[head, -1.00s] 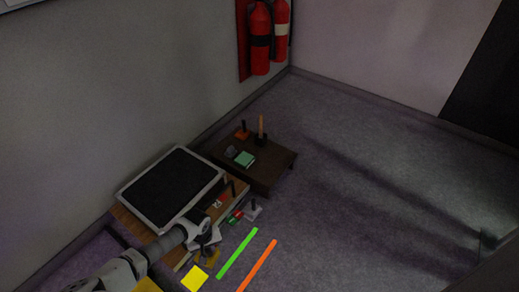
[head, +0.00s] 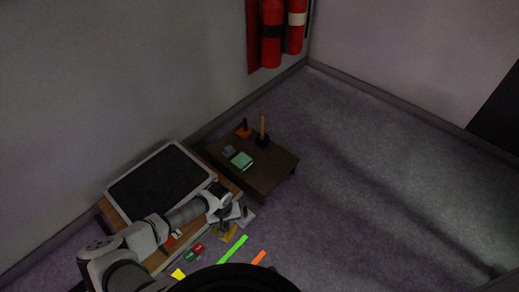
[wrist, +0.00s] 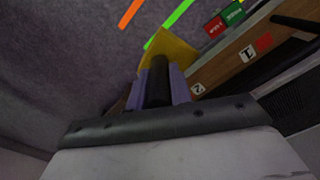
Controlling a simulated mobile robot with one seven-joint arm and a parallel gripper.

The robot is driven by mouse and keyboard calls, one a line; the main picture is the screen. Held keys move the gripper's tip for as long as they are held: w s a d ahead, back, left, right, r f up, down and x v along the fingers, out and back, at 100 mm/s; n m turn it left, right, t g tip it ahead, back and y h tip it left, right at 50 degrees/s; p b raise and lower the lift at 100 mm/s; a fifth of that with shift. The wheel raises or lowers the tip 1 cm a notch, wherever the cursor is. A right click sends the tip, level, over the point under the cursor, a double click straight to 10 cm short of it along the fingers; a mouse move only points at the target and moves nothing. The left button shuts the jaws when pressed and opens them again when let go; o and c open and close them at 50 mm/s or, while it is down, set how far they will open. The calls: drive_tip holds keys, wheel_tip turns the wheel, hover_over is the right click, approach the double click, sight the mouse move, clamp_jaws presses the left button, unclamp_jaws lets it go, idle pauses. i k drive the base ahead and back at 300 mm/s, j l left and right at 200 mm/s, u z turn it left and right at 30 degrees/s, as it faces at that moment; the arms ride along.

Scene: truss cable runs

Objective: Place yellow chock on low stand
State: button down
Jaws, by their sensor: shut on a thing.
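The yellow chock (head: 230,234) is at my gripper (head: 228,218) in the head view, low in front of the wooden platform. In the wrist view the yellow chock (wrist: 172,50) lies just past my gripper (wrist: 160,82), whose purple fingers are shut on its upright black handle. The chock's underside is hidden, so I cannot tell its gap to the floor. The low stand (head: 277,176) is a dark brown table, up and right of my gripper. It bears a green block, a small grey item, an orange piece with a black handle and a wooden-handled tool.
A wooden platform (wrist: 225,70) with a black-topped panel (head: 160,182) stands left of the low stand. A grey piece (head: 246,217) lies close beside my gripper. Red and green blocks (head: 194,253) and green (head: 233,249) and orange (head: 259,257) floor strips are near. Floor at right is clear.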

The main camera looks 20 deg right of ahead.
sight(263, 177)
drive_tip(key=i+l, duration=0.55)
drive_tip(key=l, duration=0.2)
drive_tip(key=i+l, duration=0.1)
drive_tip(key=i, duration=0.2)
drive_tip(key=i+l+z, duration=0.1)
drive_tip(key=i, duration=0.25)
